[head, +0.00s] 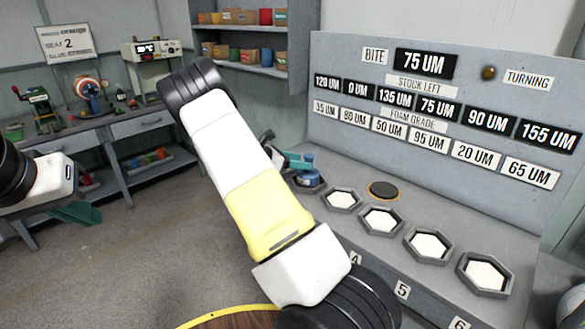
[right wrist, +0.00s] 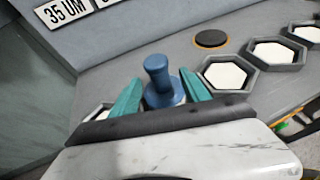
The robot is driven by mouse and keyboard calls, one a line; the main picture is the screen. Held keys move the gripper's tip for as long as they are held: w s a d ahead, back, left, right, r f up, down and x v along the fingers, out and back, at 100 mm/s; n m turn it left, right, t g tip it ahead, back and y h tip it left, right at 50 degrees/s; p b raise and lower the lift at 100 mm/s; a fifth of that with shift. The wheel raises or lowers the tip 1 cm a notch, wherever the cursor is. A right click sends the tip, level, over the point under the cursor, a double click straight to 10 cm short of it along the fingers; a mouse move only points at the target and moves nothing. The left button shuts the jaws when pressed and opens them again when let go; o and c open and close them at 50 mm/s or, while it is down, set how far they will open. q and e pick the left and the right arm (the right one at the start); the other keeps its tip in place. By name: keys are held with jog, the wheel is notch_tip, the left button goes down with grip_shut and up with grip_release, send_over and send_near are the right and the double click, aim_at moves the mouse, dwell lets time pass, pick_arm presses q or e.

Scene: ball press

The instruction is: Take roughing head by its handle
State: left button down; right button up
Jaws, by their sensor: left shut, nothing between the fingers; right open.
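The roughing head appears to be the blue piece (head: 308,160) with a knobbed handle, standing upright at the left of the visible row of hexagonal holders. In the right wrist view its blue handle (right wrist: 157,72) rises between the teal fingers. My right gripper (right wrist: 161,79) is open, with one finger on each side of the handle; whether either finger touches it I cannot tell. In the head view this gripper (head: 291,158) is partly hidden behind my right arm. My left gripper (head: 76,213) is shut and empty at the left, far from the bench.
Hexagonal holders with white pads (head: 381,219) line the bench to the right of the blue piece. A dark round disc (head: 384,190) lies behind them. A labelled panel (head: 432,100) stands at the back. A workbench with tools (head: 110,125) is at the far left.

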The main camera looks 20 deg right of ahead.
aim_at(315, 169)
jog(key=x, duration=0.7)
jog(key=shift+w+d+r, duration=0.1)
jog(key=shift+w+d, duration=0.1)
jog(key=shift+d, duration=0.2)
jog(key=shift+c, duration=0.4)
grip_shut()
dwell(0.5)
jog(key=shift+r, duration=0.1)
